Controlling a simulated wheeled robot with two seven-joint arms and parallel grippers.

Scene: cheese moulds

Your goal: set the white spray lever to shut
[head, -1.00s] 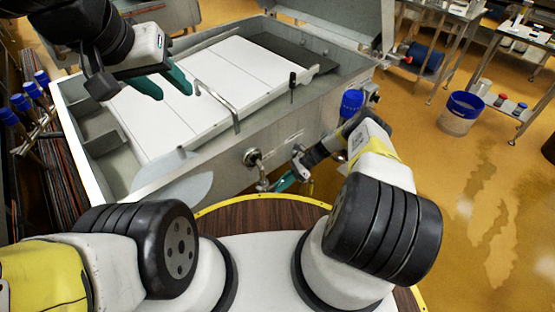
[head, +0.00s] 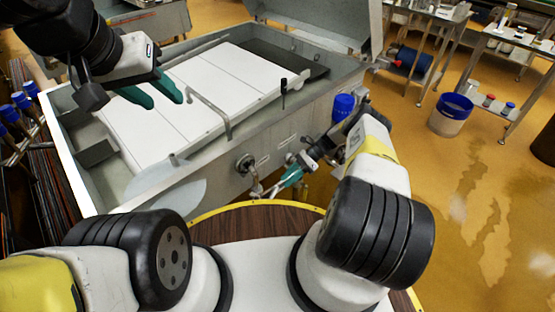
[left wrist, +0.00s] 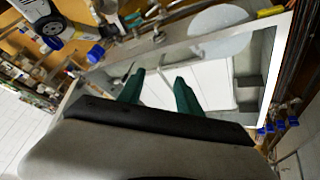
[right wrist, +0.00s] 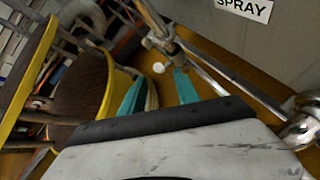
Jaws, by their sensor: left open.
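In the right wrist view a SPRAY label (right wrist: 243,8) is on the grey vat wall, with metal pipework (right wrist: 160,35) beside it. A small white round end (right wrist: 158,68), possibly the tip of the white spray lever, shows just beyond and between my right fingertips; the rest of a lever is not clear. My right gripper (right wrist: 160,76) is open beside the pipework. In the head view my right gripper (head: 290,178) is low at the vat's front wall, and its fingers partly overlap the fittings. My left gripper (head: 165,102) is open and empty above the vat.
The vat (head: 215,165) holds white panels (head: 215,85) and a bent metal tube (head: 215,110). A round valve fitting (head: 245,163) projects from its front wall near my right gripper. A blue-rimmed bucket (head: 452,115) stands on the open floor at right.

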